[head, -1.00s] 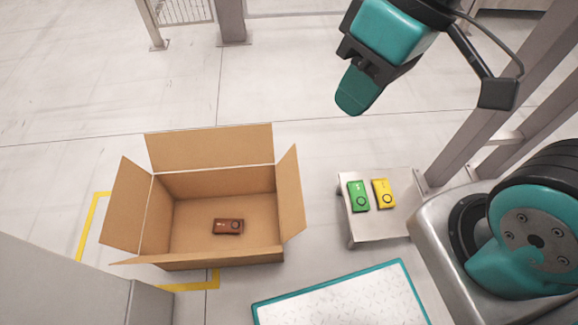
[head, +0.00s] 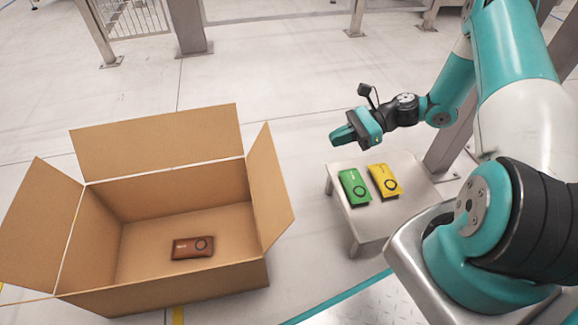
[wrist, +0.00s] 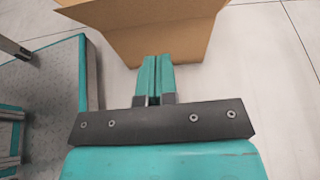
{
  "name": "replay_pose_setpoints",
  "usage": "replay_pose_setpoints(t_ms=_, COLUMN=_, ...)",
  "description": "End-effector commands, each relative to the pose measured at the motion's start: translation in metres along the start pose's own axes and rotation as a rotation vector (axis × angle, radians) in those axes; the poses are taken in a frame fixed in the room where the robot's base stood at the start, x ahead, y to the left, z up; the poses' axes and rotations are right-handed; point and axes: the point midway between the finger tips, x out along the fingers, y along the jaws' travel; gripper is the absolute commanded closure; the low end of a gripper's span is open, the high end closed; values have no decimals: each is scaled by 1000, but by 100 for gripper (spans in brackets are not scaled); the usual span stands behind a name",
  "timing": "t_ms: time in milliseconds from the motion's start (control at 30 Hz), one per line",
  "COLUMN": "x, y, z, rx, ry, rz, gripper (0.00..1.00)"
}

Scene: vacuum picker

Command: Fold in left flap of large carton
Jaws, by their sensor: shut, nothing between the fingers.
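The large carton (head: 190,284) stands open on the floor at the left of the head view, its flaps spread outward. The left flap (head: 40,225) leans out to the left. The back flap (head: 158,143) stands up and back, and the right flap (head: 268,188) leans out to the right. A brown packet (head: 192,247) lies on the carton's floor. My gripper (head: 338,137) is shut and empty, to the right of the carton and apart from it. In the wrist view my shut fingers (wrist: 154,75) point toward a carton face (wrist: 165,40).
A small metal stand (head: 390,225) right of the carton bears a green packet (head: 355,188) and a yellow packet (head: 384,181). Metal posts (head: 187,25) and a mesh guard stand at the back. Open floor (head: 290,80) lies behind the carton.

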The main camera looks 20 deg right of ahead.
Motion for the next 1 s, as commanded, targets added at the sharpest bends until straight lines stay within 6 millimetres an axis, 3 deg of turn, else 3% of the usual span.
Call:
replay_pose_setpoints(t_ms=33, x=2, y=1, z=-9, rx=20, ry=-11, rz=-10, gripper=100)
replay_pose_setpoints(t_ms=233, x=22, y=1, z=-12, rx=36, ry=-18, rz=-13, gripper=100)
replay_pose_setpoints(t_ms=633, x=106, y=0, z=-13, rx=31, ry=-17, rz=-10, gripper=100)
replay_pose_setpoints(t_ms=800, x=121, y=-1, z=9, rx=30, ry=-16, rz=-13, gripper=100)
replay_pose_setpoints(t_ms=1000, x=128, y=-2, z=20, rx=33, ry=-16, rz=-14, gripper=100)
